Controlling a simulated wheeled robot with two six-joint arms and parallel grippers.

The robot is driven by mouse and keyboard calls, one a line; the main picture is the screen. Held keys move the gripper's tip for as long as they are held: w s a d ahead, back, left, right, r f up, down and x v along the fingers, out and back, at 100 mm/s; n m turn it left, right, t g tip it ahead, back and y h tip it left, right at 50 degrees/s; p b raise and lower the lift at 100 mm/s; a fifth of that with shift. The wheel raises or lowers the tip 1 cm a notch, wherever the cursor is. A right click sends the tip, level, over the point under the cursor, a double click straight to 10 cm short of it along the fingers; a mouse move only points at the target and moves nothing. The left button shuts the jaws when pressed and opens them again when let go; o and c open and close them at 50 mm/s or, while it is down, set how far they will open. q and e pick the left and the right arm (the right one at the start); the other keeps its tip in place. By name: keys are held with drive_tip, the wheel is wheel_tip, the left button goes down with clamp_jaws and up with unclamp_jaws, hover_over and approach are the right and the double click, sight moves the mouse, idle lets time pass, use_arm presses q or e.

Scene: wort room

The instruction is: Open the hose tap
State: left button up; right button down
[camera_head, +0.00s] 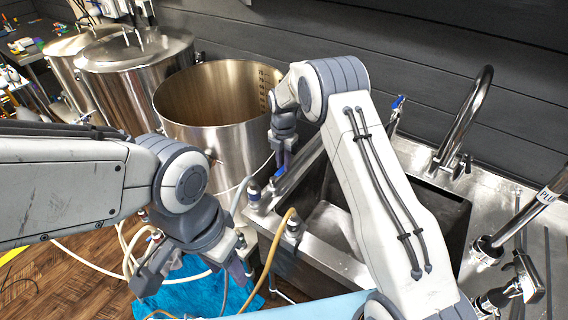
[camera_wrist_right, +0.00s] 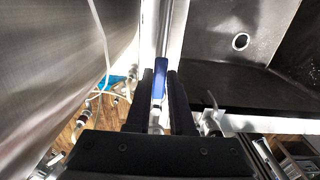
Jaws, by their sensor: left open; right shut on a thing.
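The hose tap's blue handle (camera_wrist_right: 160,82) sits between the two black fingers of my right gripper (camera_wrist_right: 163,98) in the right wrist view. The fingers are shut on it. In the head view the blue handle (camera_head: 279,172) shows just below my right gripper (camera_head: 283,160), beside the sink's left edge. Much of the tap body is hidden by the gripper. My left gripper (camera_head: 197,272) is open and hangs low at the lower left, above a blue cloth, apart from the tap.
A large open steel pot (camera_head: 180,125) stands directly left of the tap. The steel sink (camera_head: 440,205) with a curved faucet (camera_head: 468,120) lies to the right. Hoses (camera_head: 262,270) hang near the sink's front corner. A blue cloth (camera_head: 190,298) lies on the wooden floor.

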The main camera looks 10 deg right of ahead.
drive_tip(key=shift+r, duration=0.1)
drive_tip(key=c, duration=0.8)
unclamp_jaws()
drive_tip(key=shift+r+b, duration=1.05)
drive_tip(key=shift+r, duration=4.15)
